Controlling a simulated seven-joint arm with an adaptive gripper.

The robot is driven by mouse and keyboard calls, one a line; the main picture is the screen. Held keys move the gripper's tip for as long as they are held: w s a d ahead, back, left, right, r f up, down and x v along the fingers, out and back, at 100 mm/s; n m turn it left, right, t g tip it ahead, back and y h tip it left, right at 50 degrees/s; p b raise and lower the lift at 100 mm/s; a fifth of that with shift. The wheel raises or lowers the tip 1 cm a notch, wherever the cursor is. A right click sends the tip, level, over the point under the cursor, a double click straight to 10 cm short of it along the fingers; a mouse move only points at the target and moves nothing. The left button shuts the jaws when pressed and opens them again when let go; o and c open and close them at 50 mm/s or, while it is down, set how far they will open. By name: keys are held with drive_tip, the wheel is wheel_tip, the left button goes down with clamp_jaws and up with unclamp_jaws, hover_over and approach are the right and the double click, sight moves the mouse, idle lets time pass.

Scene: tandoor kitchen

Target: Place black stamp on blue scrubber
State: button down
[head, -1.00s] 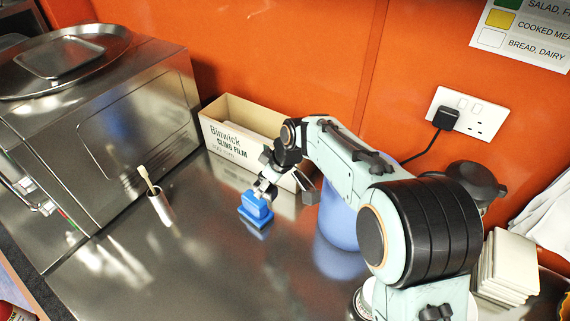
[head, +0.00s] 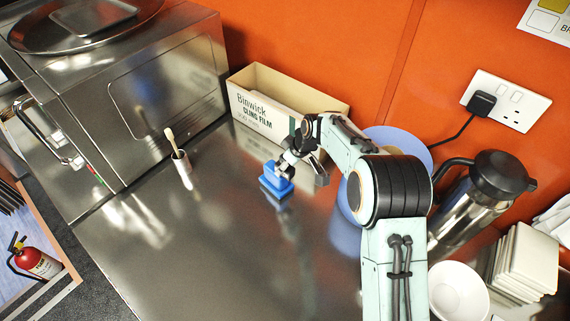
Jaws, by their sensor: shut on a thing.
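The blue scrubber (head: 276,186) lies on the steel counter in front of the cling film box. My gripper (head: 281,172) points down right over the scrubber, its fingertips at or just above the scrubber's top. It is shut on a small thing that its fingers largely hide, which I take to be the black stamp. The stamp's outline cannot be told apart from the dark fingers. I cannot tell whether the stamp touches the scrubber.
The open cling film box (head: 262,112) stands close behind my gripper. A white cup with a brush (head: 181,170) stands to the left, near a steel appliance (head: 150,100). The front counter is clear.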

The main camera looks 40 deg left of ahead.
drive_tip(key=c, duration=0.9)
unclamp_jaws()
drive_tip(key=shift+o, duration=0.2)
drive_tip(key=v, duration=1.2)
drive_tip(key=shift+r, duration=0.2)
drive_tip(key=s+d+r+m+h, duration=0.1)
drive_tip(key=s+d+r+m, duration=0.15)
drive_tip(key=d, duration=0.65)
drive_tip(key=s+d+r+m+h, duration=0.1)
drive_tip(key=d+r+m, duration=0.3)
drive_tip(key=d, duration=0.6)
drive_tip(key=s+d+f+m+h, duration=0.1)
drive_tip(key=s+d+f+m, duration=0.1)
drive_tip(key=s+d+m, duration=0.8)
drive_tip(key=s+d, duration=0.5)
drive_tip(key=s, duration=0.3)
drive_tip(key=shift+d+f+h, duration=0.35)
drive_tip(key=shift+f+h, duration=0.05)
